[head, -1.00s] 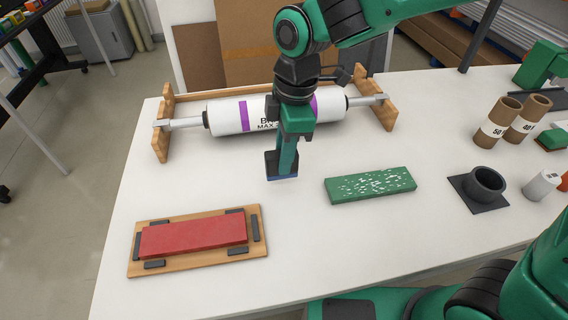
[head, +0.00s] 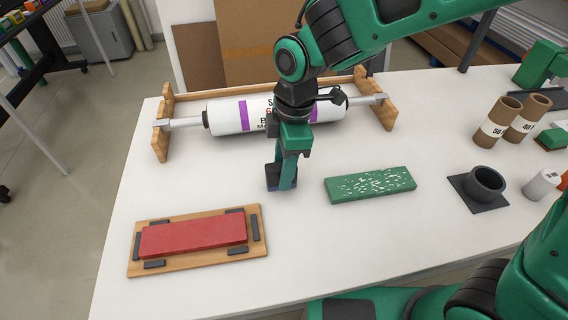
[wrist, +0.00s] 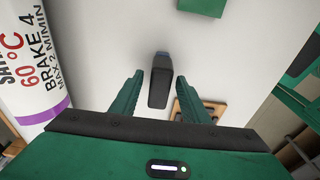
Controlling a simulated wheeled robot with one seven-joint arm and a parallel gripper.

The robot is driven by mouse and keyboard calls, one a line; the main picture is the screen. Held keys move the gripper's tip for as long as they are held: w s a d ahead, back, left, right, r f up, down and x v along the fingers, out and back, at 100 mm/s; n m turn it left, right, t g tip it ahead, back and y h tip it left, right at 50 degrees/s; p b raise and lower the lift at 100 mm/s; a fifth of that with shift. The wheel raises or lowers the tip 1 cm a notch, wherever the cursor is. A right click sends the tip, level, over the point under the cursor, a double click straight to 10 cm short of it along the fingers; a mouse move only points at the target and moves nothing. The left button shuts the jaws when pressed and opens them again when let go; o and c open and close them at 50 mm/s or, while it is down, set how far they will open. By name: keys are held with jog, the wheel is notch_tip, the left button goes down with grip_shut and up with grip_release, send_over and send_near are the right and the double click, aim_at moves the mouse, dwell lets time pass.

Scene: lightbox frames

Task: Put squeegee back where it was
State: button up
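The squeegee (head: 272,175) is a small dark block with a blue lower edge. My gripper (head: 284,181) points down over the middle of the white table and holds the squeegee at its fingertips. In the wrist view the squeegee (wrist: 160,82) sits between the two green fingers (wrist: 160,80), dark with a blue far end. Narrow gaps seem to show beside it there, but it moves with my gripper. Its lower edge is at or close above the table; I cannot tell if it touches. The nearer finger hides part of it.
A white roller (head: 230,117) on a wooden stand is behind my gripper. A green block with white marks (head: 370,184) lies to the right, and a red block (head: 194,238) on a wooden board (head: 137,265) at front left. A black cup (head: 484,185) and cardboard tubes (head: 495,125) stand farther right.

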notch_tip(320, 180, up, 12)
jog(key=d, duration=0.2)
jog(key=w+d+m, duration=0.3)
jog(key=d+m, duration=0.2)
jog(key=d, duration=0.5)
jog(key=s+d+f+m+h, duration=0.1)
jog(key=d+m, duration=0.4)
jog(key=d, duration=0.4)
jog(key=s+d+f+m, duration=0.1)
jog(key=s+d+m, duration=0.1)
jog(key=d+m, duration=0.5)
jog(key=s+d+f+m, duration=0.4)
jog(key=s+d+m, duration=0.6)
jog(key=s+d, duration=0.3)
jog(key=d, duration=0.2)
jog(key=shift+s+d+f, duration=0.15)
jog(key=shift+s+d, duration=0.05)
jog(key=shift+d, duration=0.2)
